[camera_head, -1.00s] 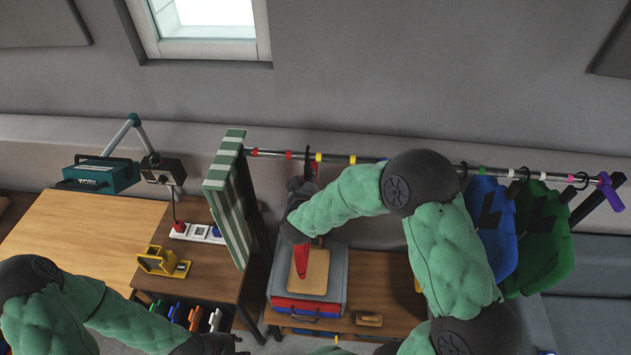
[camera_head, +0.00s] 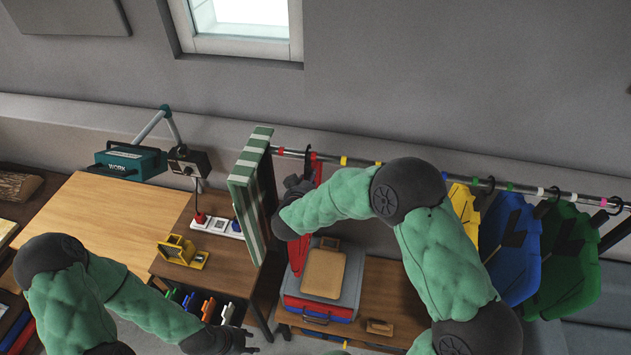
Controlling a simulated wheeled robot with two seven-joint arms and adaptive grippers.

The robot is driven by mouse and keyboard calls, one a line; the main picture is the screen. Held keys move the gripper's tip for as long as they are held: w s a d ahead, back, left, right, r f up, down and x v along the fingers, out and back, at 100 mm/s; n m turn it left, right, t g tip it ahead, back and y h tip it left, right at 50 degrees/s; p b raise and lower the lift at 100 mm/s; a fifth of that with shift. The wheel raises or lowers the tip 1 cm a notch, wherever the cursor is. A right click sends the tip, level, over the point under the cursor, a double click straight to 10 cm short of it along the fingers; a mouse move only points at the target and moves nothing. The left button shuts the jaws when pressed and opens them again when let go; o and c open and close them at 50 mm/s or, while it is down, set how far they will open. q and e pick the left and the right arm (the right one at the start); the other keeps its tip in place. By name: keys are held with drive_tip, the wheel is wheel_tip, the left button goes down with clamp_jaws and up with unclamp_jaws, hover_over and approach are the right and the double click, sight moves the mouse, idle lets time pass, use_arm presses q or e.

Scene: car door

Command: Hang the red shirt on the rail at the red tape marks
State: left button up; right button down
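The red shirt (camera_head: 298,254) is upright below the left end of the rail (camera_head: 415,168), largely hidden behind my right arm. Its dark hanger hook (camera_head: 307,153) shows at the rail, between two red tape marks (camera_head: 313,156), close to the right one. I cannot tell whether the hook bears on the rail. My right gripper (camera_head: 292,186) is at the shirt's upper part, just below the rail. Its fingers are too dark to show whether they grip. My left gripper (camera_head: 240,341) is low at the bottom edge, away from the shirt; its fingers are unclear.
A green-striped board (camera_head: 248,195) stands close left of the shirt. Yellow (camera_head: 463,208), blue (camera_head: 508,245) and green (camera_head: 570,255) shirts hang at the right. A grey-and-red case (camera_head: 330,290) with a tan board sits below. A wooden table (camera_head: 85,215) is at left.

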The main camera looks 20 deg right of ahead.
drive_tip(key=shift+w+a+f+b, duration=0.15)
drive_tip(key=shift+w+a+f, duration=0.15)
drive_tip(key=shift+a, duration=0.2)
drive_tip(key=shift+w+a+f+b, duration=0.15)
drive_tip(key=shift+w+a, duration=0.15)
drive_tip(key=shift+a, duration=0.2)
drive_tip(key=c, duration=0.8)
unclamp_jaws()
drive_tip(key=shift+f, duration=0.1)
drive_tip(key=shift+s, duration=0.1)
drive_tip(key=v, duration=1.2)
